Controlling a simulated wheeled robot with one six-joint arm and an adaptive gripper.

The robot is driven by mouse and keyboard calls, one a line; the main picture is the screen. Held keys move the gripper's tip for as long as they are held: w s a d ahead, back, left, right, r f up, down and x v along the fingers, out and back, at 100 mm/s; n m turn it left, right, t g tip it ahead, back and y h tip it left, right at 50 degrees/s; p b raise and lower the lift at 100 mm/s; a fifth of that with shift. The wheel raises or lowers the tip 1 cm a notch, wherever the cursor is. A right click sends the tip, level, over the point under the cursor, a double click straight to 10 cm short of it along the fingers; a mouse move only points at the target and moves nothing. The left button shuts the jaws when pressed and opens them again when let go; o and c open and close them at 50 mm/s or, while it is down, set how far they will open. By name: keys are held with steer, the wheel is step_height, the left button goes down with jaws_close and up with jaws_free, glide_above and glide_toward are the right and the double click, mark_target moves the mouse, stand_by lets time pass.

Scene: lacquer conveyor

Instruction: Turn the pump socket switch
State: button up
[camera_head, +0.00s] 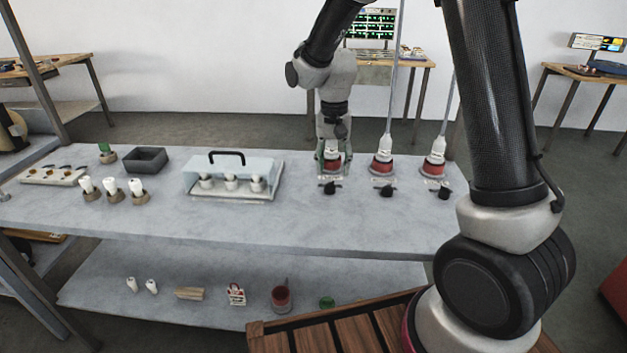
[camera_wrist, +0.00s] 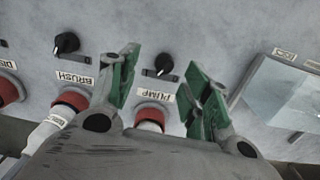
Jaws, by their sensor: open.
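The pump socket switch, a small black knob (camera_wrist: 163,63), sits beside the PUMP label (camera_wrist: 154,96) in the wrist view. In the head view it is the leftmost black knob (camera_head: 330,188) at the table's right part. The red pump socket (camera_wrist: 154,112) with a white plug lies beyond the label, partly hidden by my wrist. My gripper (camera_wrist: 161,60) is open, its green fingers apart on either side of the knob in the picture. In the head view my gripper (camera_head: 333,158) hangs over the leftmost socket. I cannot tell its height above the knob.
The BRUSH knob (camera_wrist: 66,43) and its red socket (camera_wrist: 70,100) are beside the pump. A third knob (camera_head: 437,192) stands farther right. Cords rise from the plugs. A clear-covered case (camera_head: 232,175) with a black handle stands left. The table front is clear.

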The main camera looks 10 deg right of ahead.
mark_target(330, 182)
steer(key=shift+w+a+r+m+t, duration=0.3)
steer(key=shift+w+r+m, duration=0.2)
steer(key=shift+w+m, duration=0.1)
steer(key=shift+f+m, duration=0.3)
steer(key=shift+m, duration=0.2)
step_height(330, 182, down, 7)
steer(key=shift+f, duration=0.15)
steer(key=shift+d, duration=0.1)
steer(key=shift+c, duration=0.2)
steer(key=c, duration=1)
